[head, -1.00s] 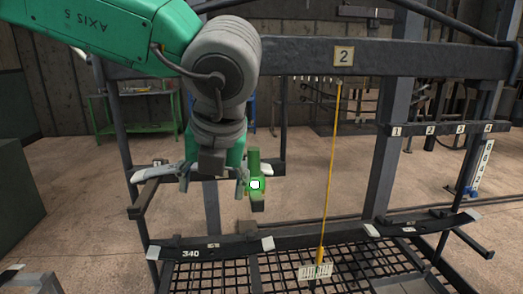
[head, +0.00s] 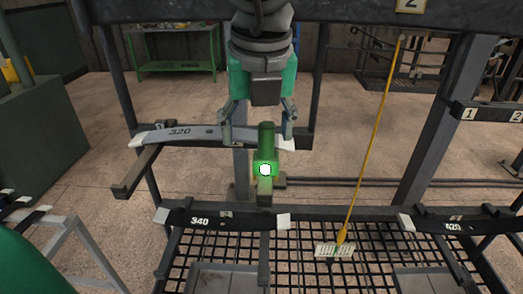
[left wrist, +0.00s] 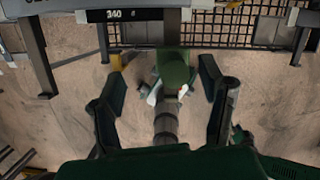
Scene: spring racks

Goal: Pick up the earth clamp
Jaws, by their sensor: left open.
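The earth clamp appears to be the green upright piece (head: 266,140) with a bright green band and a white dot, standing at the end of a dark bar in the head view. In the left wrist view its green top (left wrist: 175,68) shows between the two fingers. My left gripper (head: 259,128) points down above it with fingers spread, one on each side in the picture. It also shows open in the left wrist view (left wrist: 163,82). I cannot tell whether a finger touches the clamp. My right gripper is not in view.
A bar marked 340 (head: 235,218) and dark mesh (head: 300,262) are in front. A yellow rod (head: 372,140) slants at the right. A thick beam (head: 170,12) crosses above.

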